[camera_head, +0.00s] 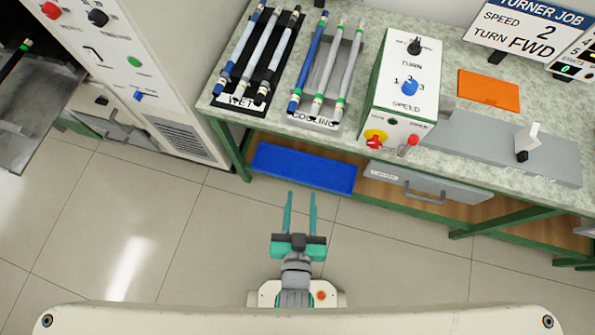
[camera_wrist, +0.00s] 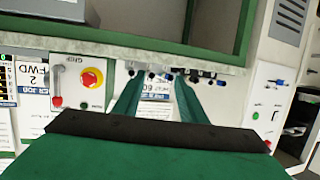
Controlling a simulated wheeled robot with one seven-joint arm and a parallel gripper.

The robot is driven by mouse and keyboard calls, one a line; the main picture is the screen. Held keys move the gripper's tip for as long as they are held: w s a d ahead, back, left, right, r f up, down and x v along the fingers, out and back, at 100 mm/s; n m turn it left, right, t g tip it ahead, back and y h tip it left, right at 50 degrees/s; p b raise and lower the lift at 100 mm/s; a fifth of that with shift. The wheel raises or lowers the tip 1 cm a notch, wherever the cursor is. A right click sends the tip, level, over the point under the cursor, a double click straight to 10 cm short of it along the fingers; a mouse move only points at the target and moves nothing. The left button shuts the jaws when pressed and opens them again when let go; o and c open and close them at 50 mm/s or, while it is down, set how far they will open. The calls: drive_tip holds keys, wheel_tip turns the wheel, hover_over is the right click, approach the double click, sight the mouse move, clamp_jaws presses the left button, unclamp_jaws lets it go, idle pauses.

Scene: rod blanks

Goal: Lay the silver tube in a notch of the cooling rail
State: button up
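The cooling rail (camera_head: 314,121) lies on the bench in the head view, labelled COOLING. A blue tube (camera_head: 309,60) lies along its left side, with a silver tube (camera_head: 327,70) and another silver tube (camera_head: 350,70) to the right. The rail marked WET (camera_head: 240,101), to its left, holds a blue tube (camera_head: 240,55) and two greyish tubes (camera_head: 262,52) (camera_head: 284,50). My gripper (camera_head: 300,195) is open and empty over the floor in front of the bench. Its fingers also show apart in the wrist view (camera_wrist: 157,90).
A control box (camera_head: 405,75) with knobs stands right of the cooling rail, and an orange pad (camera_head: 489,90) lies beyond. A blue mat (camera_head: 304,168) is below the bench top. A cabinet (camera_head: 140,60) stands left, with a dark rod (camera_head: 14,61) at the far edge.

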drive_tip(key=s+r+y, duration=0.1)
drive_tip(key=s+r, duration=0.2)
drive_tip(key=s, duration=0.7)
drive_tip(key=shift+a+r+n+t, duration=0.2)
drive_tip(key=shift+a+n+t, duration=0.1)
drive_tip(key=shift+a+n, duration=0.15)
